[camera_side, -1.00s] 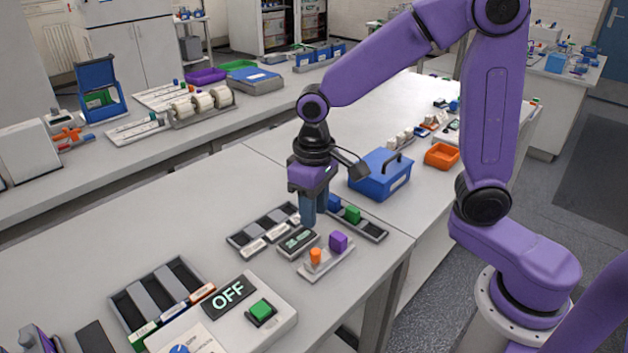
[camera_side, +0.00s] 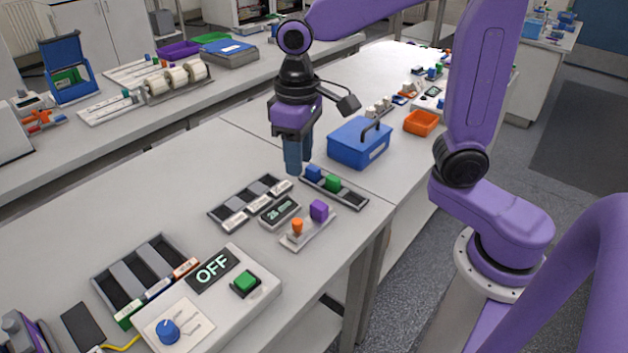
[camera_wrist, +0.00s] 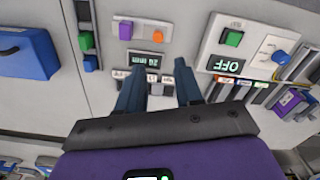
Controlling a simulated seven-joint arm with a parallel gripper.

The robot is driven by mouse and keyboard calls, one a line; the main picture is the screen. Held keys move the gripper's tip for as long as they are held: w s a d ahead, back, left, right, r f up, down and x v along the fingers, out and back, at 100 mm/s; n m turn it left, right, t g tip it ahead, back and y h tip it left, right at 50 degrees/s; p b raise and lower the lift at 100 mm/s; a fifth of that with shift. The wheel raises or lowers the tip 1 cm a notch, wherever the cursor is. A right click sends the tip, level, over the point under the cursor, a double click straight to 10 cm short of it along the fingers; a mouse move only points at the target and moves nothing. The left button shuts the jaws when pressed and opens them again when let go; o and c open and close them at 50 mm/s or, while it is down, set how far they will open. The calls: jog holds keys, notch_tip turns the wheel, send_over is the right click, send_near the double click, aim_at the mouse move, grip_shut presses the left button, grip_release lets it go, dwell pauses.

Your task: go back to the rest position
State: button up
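My gripper (camera_side: 297,160) hangs above the bench, fingers pointing down, over the area by the dark slotted tray and the small meter (camera_side: 280,212). In the wrist view my gripper (camera_wrist: 152,85) has its two dark blue fingers apart with nothing held between them. The meter (camera_wrist: 152,60) shows beyond the fingertips there. The bench below is clear of contact with the fingers, as far as the wrist view shows.
A slotted tray (camera_side: 222,212), a rail with blue and green blocks (camera_side: 333,183), and a fixture with orange and purple pieces (camera_side: 308,236) lie below. A blue toolbox (camera_side: 358,152) stands close to the right. The cycler box (camera_side: 228,312) reads OFF at the front.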

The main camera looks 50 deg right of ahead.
jog(key=s+d+f+n, duration=0.2)
jog(key=s+d+n, duration=0.2)
jog(key=s, duration=0.5)
jog(key=s+d+f+n, duration=0.2)
jog(key=s+d+n, duration=0.2)
jog(key=s, duration=0.5)
jog(key=shift+s+n, duration=0.4)
